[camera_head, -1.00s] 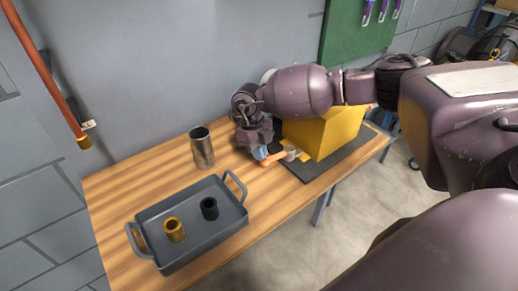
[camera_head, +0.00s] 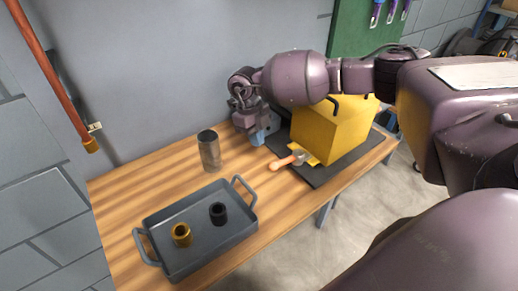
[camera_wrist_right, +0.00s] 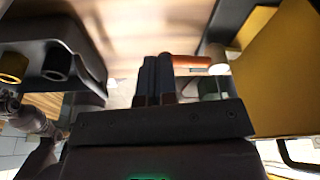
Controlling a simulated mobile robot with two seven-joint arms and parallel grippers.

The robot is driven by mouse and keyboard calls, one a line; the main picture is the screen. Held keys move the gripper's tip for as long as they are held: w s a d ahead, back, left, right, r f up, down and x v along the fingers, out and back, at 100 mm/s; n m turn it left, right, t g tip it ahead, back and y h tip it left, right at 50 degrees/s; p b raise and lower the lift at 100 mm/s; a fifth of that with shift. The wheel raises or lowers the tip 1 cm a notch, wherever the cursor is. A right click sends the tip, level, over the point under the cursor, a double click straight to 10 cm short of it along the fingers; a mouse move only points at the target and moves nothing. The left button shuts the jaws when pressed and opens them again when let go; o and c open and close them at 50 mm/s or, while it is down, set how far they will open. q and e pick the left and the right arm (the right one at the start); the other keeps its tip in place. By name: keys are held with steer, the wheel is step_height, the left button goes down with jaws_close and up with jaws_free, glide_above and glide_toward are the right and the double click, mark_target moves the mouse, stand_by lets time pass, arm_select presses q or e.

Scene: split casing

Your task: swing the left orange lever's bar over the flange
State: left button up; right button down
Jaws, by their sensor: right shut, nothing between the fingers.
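The yellow casing (camera_head: 325,138) stands on a dark mat at the table's right end. An orange-handled lever (camera_head: 285,163) with a grey metal end sits low at the casing's near left corner, its handle pointing left. A yellow ledge, perhaps the flange, shows beside it. My right gripper (camera_head: 260,137) is shut and empty, behind the lever on the wall side and apart from it. In the right wrist view, the shut fingers (camera_wrist_right: 154,78) appear left of the orange handle (camera_wrist_right: 190,62). How the lever's bar lies on the flange is unclear. My left gripper is out of view.
A grey tray (camera_head: 160,222) with a brass ring (camera_head: 181,235) and a black ring (camera_head: 218,213) is at the table's left. A metal cylinder (camera_head: 209,150) stands between tray and gripper. The wall is close behind. Bare wood separates tray and mat.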

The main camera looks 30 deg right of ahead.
step_height(320, 180, up, 7)
steer(key=d+f+m+b, duration=0.1)
steer(key=f, duration=0.2)
steer(key=d+f+m+b, duration=0.1)
steer(key=f+b, duration=0.1)
steer(key=f, duration=0.1)
steer(key=d+f+m+y+b, duration=0.1)
steer(key=d+f, duration=0.1)
steer(key=f, duration=0.2)
steer(key=shift+w+m+g+b, duration=0.15)
steer(key=shift+m+g+b, duration=0.15)
steer(key=shift+g+b, duration=0.1)
steer(key=s, duration=0.3)
steer(key=shift+s+a+f+p, duration=0.15)
steer(key=shift+s+f+p, duration=0.1)
steer(key=shift+p, duration=0.15)
steer(key=shift+s+f, duration=0.15)
steer(key=shift+s, duration=0.05)
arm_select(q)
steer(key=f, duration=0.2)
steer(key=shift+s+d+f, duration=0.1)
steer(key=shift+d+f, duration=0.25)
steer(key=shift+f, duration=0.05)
